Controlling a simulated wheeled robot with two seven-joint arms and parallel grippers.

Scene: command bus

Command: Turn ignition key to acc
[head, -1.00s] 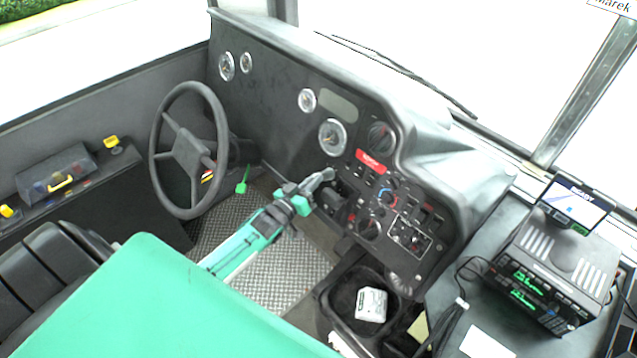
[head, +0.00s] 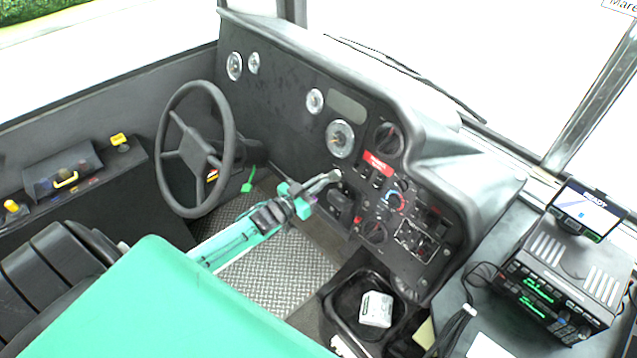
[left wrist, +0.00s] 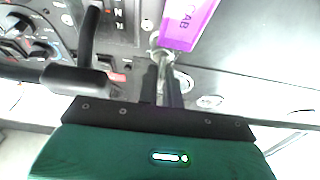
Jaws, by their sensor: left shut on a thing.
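My left gripper (head: 333,177) reaches the dashboard (head: 300,130) below the big gauge, right of the steering wheel (head: 195,150). In the left wrist view its two dark fingers (left wrist: 163,80) are shut on a small metal key (left wrist: 162,56) at the panel. A purple tag (left wrist: 186,22) marked "CAB" hangs by the key. The fingers hide part of the key, and I cannot read its exact angle or the switch marks. In the head view the key is too small to make out. My right gripper is in neither view.
A black lever (left wrist: 85,50) stands close left of the fingers in the left wrist view. Knobs and switches (head: 395,200) lie right of the gripper in the head view. A bin (head: 335,300) with a white box is below, and a ticket machine (head: 555,280) stands at right.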

